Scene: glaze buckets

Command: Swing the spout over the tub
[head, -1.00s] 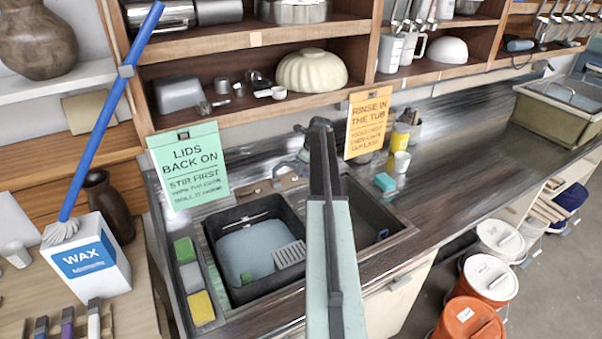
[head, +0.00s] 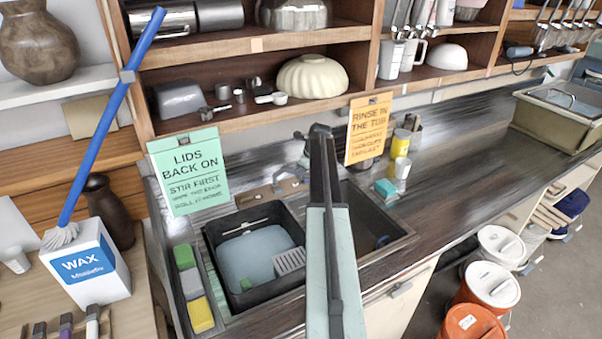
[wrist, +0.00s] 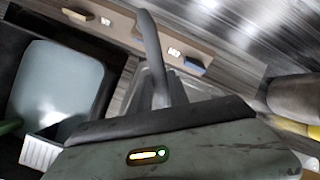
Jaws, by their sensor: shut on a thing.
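The black tub (head: 210,238) stands in the left of the sink and holds pale blue water. The grey spout (head: 304,162) is at the back of the sink, mostly hidden behind my arm in the head view. In the wrist view a curved grey length of the spout (wrist: 152,55) rises beyond my gripper, right of the tub (wrist: 105,85). My gripper (head: 321,132) is at the spout, over the back of the sink and right of the tub. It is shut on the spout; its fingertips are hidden.
A white rack (head: 290,261) sits at the tub's right side. Sponges (head: 190,284) line the left edge. A teal sponge (head: 386,188) and yellow can (head: 400,143) stand right of the sink. Two hanging signs are behind. The right counter is mostly clear.

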